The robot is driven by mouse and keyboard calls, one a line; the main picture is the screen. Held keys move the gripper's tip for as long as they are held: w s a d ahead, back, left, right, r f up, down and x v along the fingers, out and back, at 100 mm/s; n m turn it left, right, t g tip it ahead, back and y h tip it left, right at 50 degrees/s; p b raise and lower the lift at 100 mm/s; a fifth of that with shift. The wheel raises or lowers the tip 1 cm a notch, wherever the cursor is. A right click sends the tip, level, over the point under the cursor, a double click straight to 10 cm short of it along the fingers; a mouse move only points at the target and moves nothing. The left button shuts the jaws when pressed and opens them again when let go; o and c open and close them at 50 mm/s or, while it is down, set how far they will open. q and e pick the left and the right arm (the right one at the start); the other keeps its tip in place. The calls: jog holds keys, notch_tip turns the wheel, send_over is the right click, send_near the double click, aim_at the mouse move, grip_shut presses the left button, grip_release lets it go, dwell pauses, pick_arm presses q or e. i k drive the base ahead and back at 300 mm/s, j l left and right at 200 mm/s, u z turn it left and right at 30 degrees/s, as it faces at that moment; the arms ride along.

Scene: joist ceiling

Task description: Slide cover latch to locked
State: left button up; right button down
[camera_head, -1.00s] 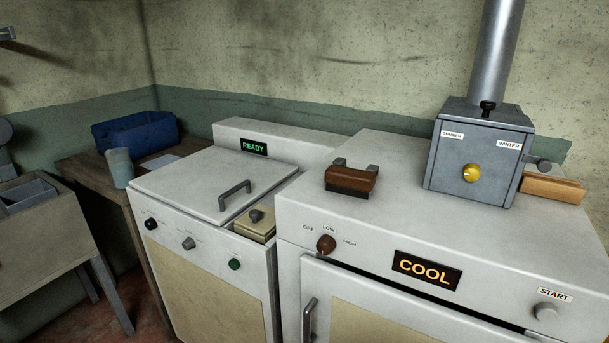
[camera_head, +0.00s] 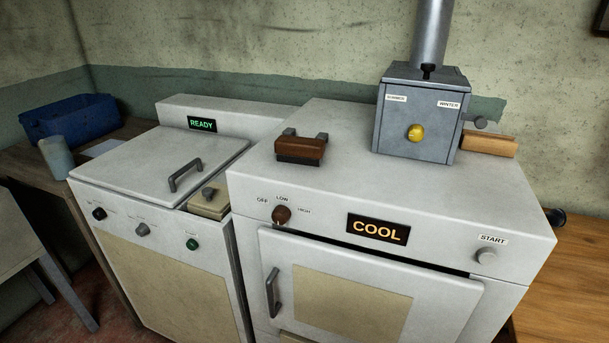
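No part is labelled as a cover latch or marked locked. The left machine has a white lid (camera_head: 150,160) with a grey bar handle (camera_head: 185,175), and the lid lies shut. Beside its right front corner is a small beige cover (camera_head: 214,202) with a dark grey knob (camera_head: 208,193) on it. The machine's display (camera_head: 202,124) reads READY. On its front are a black knob (camera_head: 99,214), a grey knob (camera_head: 142,230) and a green button (camera_head: 192,244). Neither of my grippers is in view.
The right machine (camera_head: 340,185) shows COOL on its display (camera_head: 378,229). It bears a brown-handled block (camera_head: 300,149) and a grey flue box (camera_head: 420,112) with a yellow knob (camera_head: 416,133). A blue bin (camera_head: 70,118) and cup (camera_head: 57,158) stand left. A wooden surface (camera_head: 565,280) is at right.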

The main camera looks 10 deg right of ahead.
aim_at(481, 121)
jog(key=z, duration=1.25)
